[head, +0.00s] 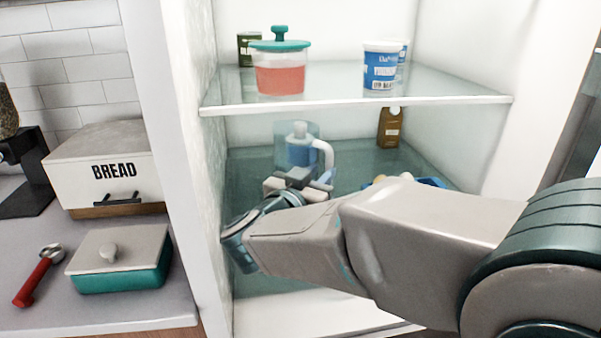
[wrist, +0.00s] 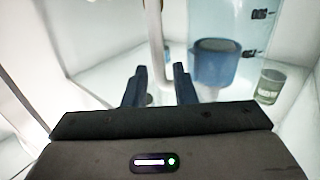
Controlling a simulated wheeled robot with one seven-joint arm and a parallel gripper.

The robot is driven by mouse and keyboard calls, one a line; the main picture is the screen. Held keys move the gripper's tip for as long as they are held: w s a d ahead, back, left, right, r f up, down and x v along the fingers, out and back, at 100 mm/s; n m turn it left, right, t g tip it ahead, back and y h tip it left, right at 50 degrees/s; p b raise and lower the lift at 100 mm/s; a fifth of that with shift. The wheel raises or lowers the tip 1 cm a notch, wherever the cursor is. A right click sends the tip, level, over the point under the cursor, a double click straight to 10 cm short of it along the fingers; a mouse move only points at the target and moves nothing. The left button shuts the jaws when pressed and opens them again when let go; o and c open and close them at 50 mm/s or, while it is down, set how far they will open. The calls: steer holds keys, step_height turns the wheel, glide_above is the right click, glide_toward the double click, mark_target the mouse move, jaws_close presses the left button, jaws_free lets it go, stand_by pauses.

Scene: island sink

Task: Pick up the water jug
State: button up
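The water jug (head: 302,152) stands upright on the lower glass shelf of the open fridge. It has a clear body, a blue inner part and a white handle on its right side. In the wrist view, the blue part (wrist: 214,62) is ahead and to the right, and the white handle (wrist: 155,50) rises ahead, in line with the finger gap. My gripper (head: 298,180) is in front of the jug and overlaps its lower part in the head view. In the wrist view, my gripper (wrist: 159,88) has its fingers apart with nothing clearly held. Whether the handle is between the fingertips is unclear.
A brown carton (head: 390,128) stands behind right on the same shelf, and a blue container (head: 432,182) is partly hidden by my arm. The upper shelf (head: 340,105) holds a teal-lidded jar (head: 280,70) and a blue-white tub (head: 381,68). The fridge's left wall (head: 210,170) is close to my gripper.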

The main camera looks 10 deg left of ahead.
mark_target(328, 165)
steer(key=x, duration=0.6)
steer(key=shift+w+d+r, duration=0.1)
steer(key=shift+w+d, duration=0.1)
steer(key=shift+w, duration=0.1)
steer(key=shift+r, duration=0.1)
jaws_close()
